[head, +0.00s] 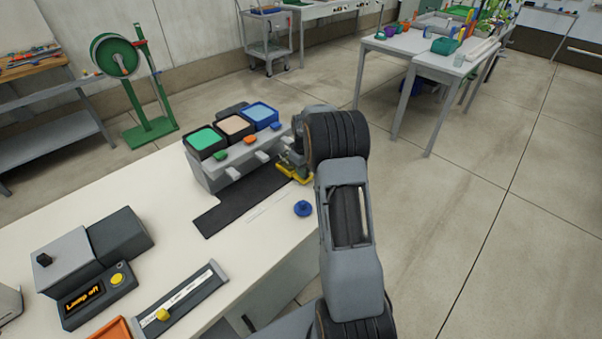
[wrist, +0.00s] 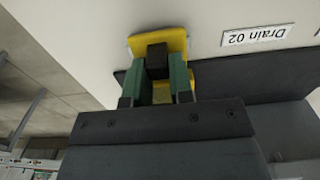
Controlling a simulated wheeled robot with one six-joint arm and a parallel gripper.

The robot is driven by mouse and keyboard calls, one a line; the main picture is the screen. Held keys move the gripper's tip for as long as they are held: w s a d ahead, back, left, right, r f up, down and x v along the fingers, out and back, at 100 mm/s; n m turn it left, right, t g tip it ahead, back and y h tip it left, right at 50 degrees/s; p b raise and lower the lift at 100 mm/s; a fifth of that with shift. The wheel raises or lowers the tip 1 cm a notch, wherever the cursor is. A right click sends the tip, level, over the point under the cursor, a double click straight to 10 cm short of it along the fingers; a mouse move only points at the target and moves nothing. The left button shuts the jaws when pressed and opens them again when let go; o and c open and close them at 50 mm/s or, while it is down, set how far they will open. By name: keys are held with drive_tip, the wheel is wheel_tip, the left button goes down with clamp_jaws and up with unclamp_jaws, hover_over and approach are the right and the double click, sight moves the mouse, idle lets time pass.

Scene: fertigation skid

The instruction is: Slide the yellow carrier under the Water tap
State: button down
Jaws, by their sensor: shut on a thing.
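The yellow carrier (head: 300,171) sits at the far right end of the dark track (head: 238,203) on the white bench, partly hidden by my arm. In the wrist view the carrier (wrist: 174,42) is a yellow plate with a dark upright block. My gripper (wrist: 157,68) is shut on that block, its green fingers on either side. In the head view my gripper (head: 287,161) is mostly hidden by my wrist. A grey dispenser (head: 209,178) with several taps stands behind the track. I cannot read which tap is Water.
Green (head: 206,140), beige (head: 235,126) and blue (head: 262,113) topped tanks stand on the dispenser. A "Drain 02" label (wrist: 257,35) shows beside the track. The track left of the carrier looks clear.

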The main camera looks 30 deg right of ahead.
drive_tip(key=shift+d, duration=0.25)
drive_tip(key=shift+w+r, duration=0.1)
drive_tip(key=c, duration=1)
unclamp_jaws()
drive_tip(key=shift+d, duration=0.15)
drive_tip(key=shift+r, duration=0.4)
wheel_tip(320, 180, up, 13)
